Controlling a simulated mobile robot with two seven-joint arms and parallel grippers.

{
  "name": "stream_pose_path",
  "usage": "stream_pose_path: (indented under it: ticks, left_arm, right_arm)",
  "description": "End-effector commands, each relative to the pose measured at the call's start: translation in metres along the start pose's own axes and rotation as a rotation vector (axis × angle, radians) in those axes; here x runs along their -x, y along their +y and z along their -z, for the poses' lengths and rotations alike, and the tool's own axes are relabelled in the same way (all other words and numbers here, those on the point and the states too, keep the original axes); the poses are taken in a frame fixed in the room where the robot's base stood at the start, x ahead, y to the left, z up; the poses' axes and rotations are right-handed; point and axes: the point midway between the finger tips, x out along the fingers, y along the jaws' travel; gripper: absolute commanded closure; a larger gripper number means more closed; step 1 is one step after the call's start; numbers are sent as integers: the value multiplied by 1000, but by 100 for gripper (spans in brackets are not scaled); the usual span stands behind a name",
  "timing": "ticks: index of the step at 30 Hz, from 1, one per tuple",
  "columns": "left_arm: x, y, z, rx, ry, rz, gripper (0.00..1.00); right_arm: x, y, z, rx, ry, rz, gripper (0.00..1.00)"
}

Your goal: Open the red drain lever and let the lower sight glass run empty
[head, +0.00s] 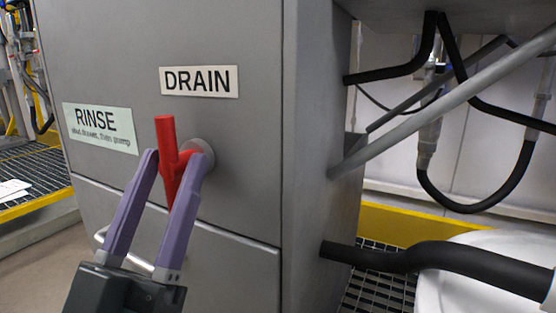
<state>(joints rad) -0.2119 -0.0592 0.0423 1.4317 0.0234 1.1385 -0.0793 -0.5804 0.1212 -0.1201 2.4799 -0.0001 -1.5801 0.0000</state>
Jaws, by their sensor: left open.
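The red drain lever (167,135) is on the grey cabinet front, below the DRAIN label (199,81). Its bar stands close to upright, and a short red stub joins it to a round grey boss (203,148). My left gripper (174,160) reaches up from the bottom left with its two purple fingers open. One fingertip is just left of the lever bar and the other is at its right, overlapping the stub and boss. I cannot tell whether either finger touches the lever. The lower sight glass is not in view, and neither is my right gripper.
A RINSE label (100,127) is left of the lever. A drawer front (215,265) with a pale bar handle is below. At right, a thick black hose (440,258) runs from the cabinet over a white rounded vessel (480,290). A grey diagonal pipe (440,105) crosses above.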

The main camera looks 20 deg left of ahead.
Motion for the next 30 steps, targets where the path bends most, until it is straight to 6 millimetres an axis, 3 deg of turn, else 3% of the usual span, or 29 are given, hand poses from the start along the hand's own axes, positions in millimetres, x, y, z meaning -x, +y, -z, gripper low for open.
stream_pose_path:
  ticks: [6,12,30]
  left_arm:
    - [47,0,-2,0,-8,0,50]
    - [77,0,-1,1,-4,1,50]
    - [85,0,0,1,-2,1,50]
  right_arm:
    - [-5,0,-1,0,0,0,100]
    - [-9,0,-3,0,0,0,100]
    - [-9,0,-3,0,0,0,100]
